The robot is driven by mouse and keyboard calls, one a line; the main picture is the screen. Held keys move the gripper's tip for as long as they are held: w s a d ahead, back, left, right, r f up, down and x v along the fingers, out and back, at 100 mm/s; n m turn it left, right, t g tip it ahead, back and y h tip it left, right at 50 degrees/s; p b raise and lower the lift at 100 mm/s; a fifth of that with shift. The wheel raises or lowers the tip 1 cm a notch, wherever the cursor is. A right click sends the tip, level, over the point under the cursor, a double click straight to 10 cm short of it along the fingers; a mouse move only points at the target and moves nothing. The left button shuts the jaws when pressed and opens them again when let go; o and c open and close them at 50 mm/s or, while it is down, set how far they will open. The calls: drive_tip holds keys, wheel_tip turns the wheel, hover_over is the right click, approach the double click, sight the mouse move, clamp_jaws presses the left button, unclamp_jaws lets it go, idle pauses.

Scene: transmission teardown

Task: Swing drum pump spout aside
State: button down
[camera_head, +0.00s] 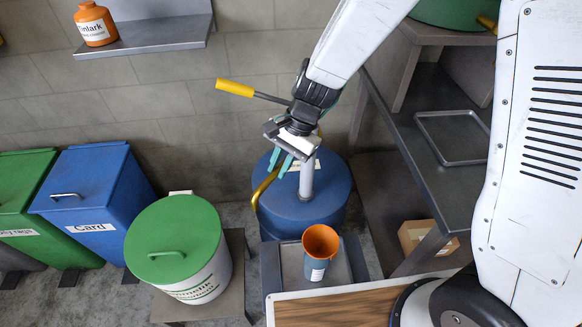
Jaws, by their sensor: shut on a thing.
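The blue drum (331,200) stands by the tiled wall, with a grey pump column (307,181) rising from its top. The pump's yellow-ended handle (236,88) points up and left. Its curved yellow spout (259,192) hangs over the drum's left side, its lower end pointing down. My gripper (283,164), with teal fingers, is at the pump just left of the column and is shut on the spout near its upper part. My gripper and wrist hide the pump head and the exact contact.
A blue container with an orange funnel (320,241) stands on a low stand in front of the drum. A white bin with a green lid (173,240) is at the left, beside blue (88,195) and green bins. A grey bench with a tray (452,137) is at the right.

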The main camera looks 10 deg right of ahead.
drive_tip(key=shift+w+a+m+t, duration=0.3)
drive_tip(key=shift+w+a+m, duration=0.15)
drive_tip(key=shift+a+m, duration=0.1)
drive_tip(key=c, duration=1.4)
unclamp_jaws()
drive_tip(key=shift+o, duration=0.2)
drive_tip(key=v, duration=0.8)
drive_tip(key=shift+f, duration=0.1)
